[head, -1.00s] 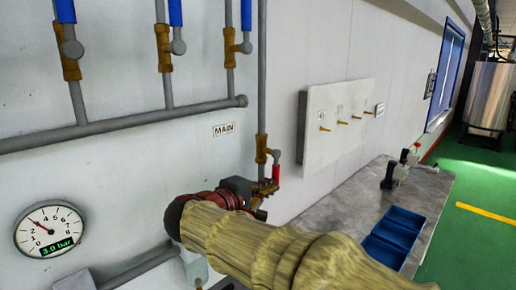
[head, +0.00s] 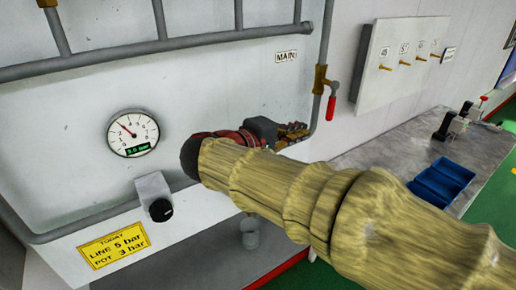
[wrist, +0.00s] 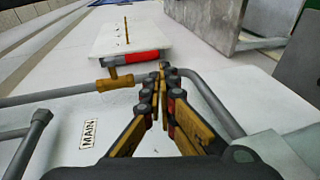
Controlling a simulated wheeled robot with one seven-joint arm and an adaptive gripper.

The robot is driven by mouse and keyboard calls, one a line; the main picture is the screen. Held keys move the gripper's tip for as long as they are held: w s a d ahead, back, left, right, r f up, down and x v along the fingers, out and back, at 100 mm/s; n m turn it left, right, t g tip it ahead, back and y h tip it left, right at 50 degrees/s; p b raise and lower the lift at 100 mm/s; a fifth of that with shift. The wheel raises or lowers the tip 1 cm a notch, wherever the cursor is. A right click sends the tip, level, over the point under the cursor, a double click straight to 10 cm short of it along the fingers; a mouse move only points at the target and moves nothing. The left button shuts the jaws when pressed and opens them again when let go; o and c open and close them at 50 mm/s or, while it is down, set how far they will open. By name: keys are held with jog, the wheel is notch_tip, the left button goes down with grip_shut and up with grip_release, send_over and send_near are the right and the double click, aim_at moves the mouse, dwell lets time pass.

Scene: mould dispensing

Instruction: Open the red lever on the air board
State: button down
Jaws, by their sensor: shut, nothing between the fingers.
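The red lever (head: 331,108) hangs down beside the grey pipe from a brass valve (head: 320,78), right of the MAIN label (head: 286,57). In the wrist view the red lever (wrist: 140,57) lies beyond my fingertips, with the brass valve (wrist: 116,82) to its left. My gripper (head: 302,131) is shut and empty, just left of and below the lever in the head view. In the wrist view my gripper (wrist: 158,82) has its tips close to the lever's free end in the picture; whether they touch it I cannot tell.
A round gauge (head: 132,132), a black knob (head: 160,210) and a yellow TODAY sign (head: 114,245) are on the left. A white panel with brass pegs (head: 400,60) is right of the lever. Blue bins (head: 441,180) stand on the grey worktop (head: 385,140).

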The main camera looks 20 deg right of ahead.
jog(key=f+p+v, duration=0.2)
jog(key=v, duration=1.1)
jog(key=shift+a+f+p, duration=0.25)
jog(key=shift+f+p, duration=0.05)
jog(key=shift+f, duration=0.1)
jog(key=shift+s, duration=0.15)
jog(key=s+a+f+n+g+y, duration=0.1)
jog(key=s+f+g+y, duration=0.1)
jog(key=s+f+y, duration=0.5)
jog(key=s+a+f+n+g+y, duration=0.2)
jog(key=f+y, duration=0.1)
jog(key=f, duration=0.9)
jog(key=s+d+r+m+t+y, duration=0.2)
jog(key=s+d+r+m+y, duration=0.1)
jog(key=s+d+m, duration=0.3)
jog(key=shift+d+m+t+y, duration=0.3)
jog(key=shift+d+m+y, duration=0.15)
jog(key=shift+m, duration=0.55)
